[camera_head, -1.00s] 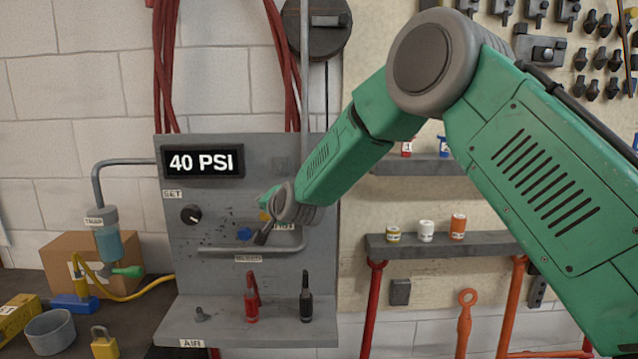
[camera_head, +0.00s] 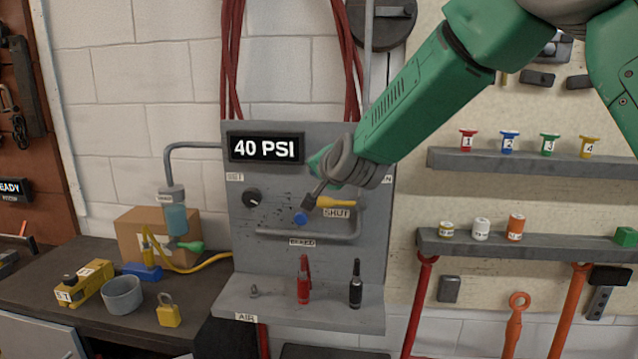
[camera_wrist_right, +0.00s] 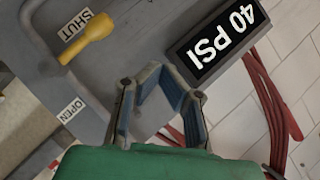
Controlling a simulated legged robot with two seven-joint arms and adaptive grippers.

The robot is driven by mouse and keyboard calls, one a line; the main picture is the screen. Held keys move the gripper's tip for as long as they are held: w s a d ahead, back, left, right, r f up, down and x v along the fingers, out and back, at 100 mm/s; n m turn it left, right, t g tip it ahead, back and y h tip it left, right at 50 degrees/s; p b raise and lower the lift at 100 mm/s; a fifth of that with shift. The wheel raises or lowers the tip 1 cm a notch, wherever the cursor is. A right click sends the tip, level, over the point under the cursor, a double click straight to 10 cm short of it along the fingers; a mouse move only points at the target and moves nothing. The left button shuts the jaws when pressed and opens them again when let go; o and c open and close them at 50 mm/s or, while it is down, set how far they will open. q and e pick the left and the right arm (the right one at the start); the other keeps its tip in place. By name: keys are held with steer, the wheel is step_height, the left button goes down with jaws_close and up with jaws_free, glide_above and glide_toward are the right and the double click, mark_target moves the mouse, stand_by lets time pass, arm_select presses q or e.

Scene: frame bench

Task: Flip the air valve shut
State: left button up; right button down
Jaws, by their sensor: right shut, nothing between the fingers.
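The air valve's yellow handle (camera_head: 340,202) lies level on the grey panel (camera_head: 240,205), just above the SHUT label (camera_head: 337,213). It also shows beside SHUT in the right wrist view (camera_wrist_right: 88,38), apart from the OPEN label (camera_wrist_right: 72,110). My right gripper (camera_head: 308,202) is in front of the panel, near the handle's left end. In the right wrist view my right gripper (camera_wrist_right: 175,85) is empty and clear of the handle. It is shut with nothing in it. My left gripper is not in view.
A display (camera_head: 265,148) reads 40 PSI above the valve. Red (camera_head: 303,287) and black (camera_head: 355,285) fittings stand on the panel's ledge. Shelves (camera_head: 480,245) with small cans are to the right.

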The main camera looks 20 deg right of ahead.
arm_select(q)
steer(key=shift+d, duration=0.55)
arm_select(e)
steer(key=shift+s+d+r, duration=0.2)
steer(key=shift+s+r, duration=0.3)
steer(key=shift+s, duration=0.25)
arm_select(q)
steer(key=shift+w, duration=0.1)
